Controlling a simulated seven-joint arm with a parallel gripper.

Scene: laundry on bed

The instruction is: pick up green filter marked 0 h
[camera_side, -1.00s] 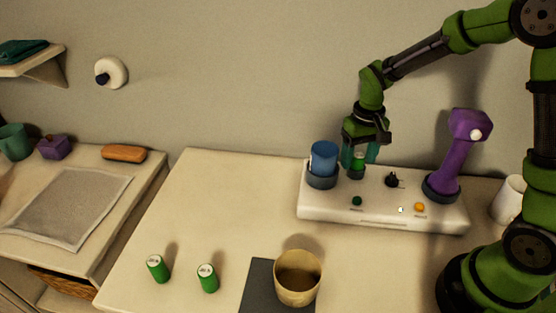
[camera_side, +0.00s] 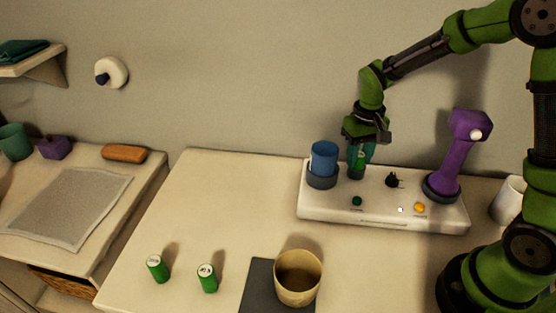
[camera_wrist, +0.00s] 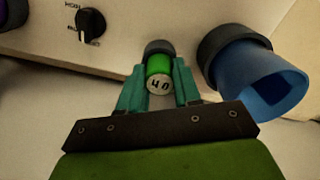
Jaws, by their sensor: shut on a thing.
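My gripper (camera_side: 361,160) is shut on a green filter at the white panel, just right of the blue cup. In the wrist view the green filter (camera_wrist: 158,66) sits between my teal fingers, its far end at a dark round socket (camera_wrist: 159,46). Its pale end face carries dark print that looks like "40"; I cannot read it surely. In the side view my fingers mostly hide this filter. Two other green filters, one at left (camera_side: 157,269) and one right of it (camera_side: 207,278), stand upright on the table; their top marks are too small to read.
The white panel (camera_side: 320,211) bears a blue cup (camera_side: 323,157) close left of my gripper, a black knob (camera_side: 392,180) and a purple device (camera_side: 462,150). A tan cup (camera_side: 297,283) stands on a dark mat (camera_side: 256,287) in front. The table's middle is clear.

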